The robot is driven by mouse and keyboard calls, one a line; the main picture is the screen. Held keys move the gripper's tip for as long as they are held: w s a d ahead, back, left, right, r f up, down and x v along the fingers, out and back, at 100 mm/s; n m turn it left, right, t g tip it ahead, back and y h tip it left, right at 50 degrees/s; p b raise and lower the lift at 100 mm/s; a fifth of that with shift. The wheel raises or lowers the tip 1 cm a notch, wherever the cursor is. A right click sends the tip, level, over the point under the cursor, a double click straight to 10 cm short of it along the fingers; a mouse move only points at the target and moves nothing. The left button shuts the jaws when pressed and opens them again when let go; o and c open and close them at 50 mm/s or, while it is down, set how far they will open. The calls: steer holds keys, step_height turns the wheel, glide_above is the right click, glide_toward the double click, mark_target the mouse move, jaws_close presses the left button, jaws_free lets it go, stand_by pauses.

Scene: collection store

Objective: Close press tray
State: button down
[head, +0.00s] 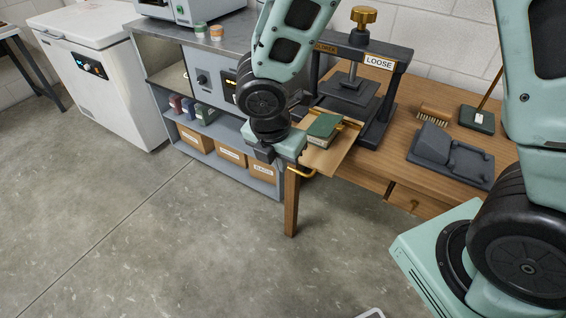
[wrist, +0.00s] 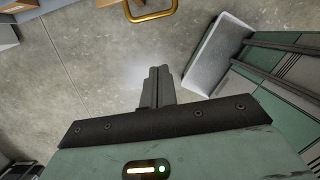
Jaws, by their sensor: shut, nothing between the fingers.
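The press tray (head: 328,160) is a tan board that sticks out from the front of the dark book press (head: 385,100) on the wooden table. A green book (head: 323,126) lies on it. Its brass handle (head: 303,172) is at the front edge and also shows at the top of the wrist view (wrist: 152,14). My gripper (head: 262,155) is just left of the handle in the head view, apart from it. In the wrist view my gripper (wrist: 158,72) has its fingers together and empty, with floor beyond them. My arm hides part of the press's left side.
The wooden table (head: 400,150) also holds a brush (head: 434,114), a grey cradle (head: 450,152) and a dark green block (head: 477,119). A grey shelf unit (head: 232,165) with boxes stands left of the table. The floor (head: 150,230) in front is clear.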

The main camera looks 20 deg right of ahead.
mark_target(327, 122)
steer(key=shift+w+d+f+b, duration=0.15)
steer(key=shift+w+d+f, duration=0.5)
steer(key=shift+f, duration=0.7)
steer(key=shift+w+d+f+b, duration=0.15)
steer(key=shift+w+d+f, duration=0.5)
steer(key=shift+f, duration=0.7)
steer(key=shift+w+d+f+b, duration=0.15)
steer(key=shift+w+d+f, duration=0.25)
steer(key=shift+d+f, duration=0.75)
steer(key=shift+a+f, duration=0.15)
steer(key=w+d+p, duration=0.3)
steer(key=d, duration=0.2)
steer(key=w+d+p, duration=0.3)
steer(key=w+d, duration=0.1)
steer(key=w+d+p, duration=0.3)
steer(key=d, duration=0.2)
steer(key=shift+w+d, duration=0.35)
steer(key=shift+w+d+p, duration=0.45)
steer(key=shift+d+p, duration=0.05)
steer(key=shift+d, duration=0.2)
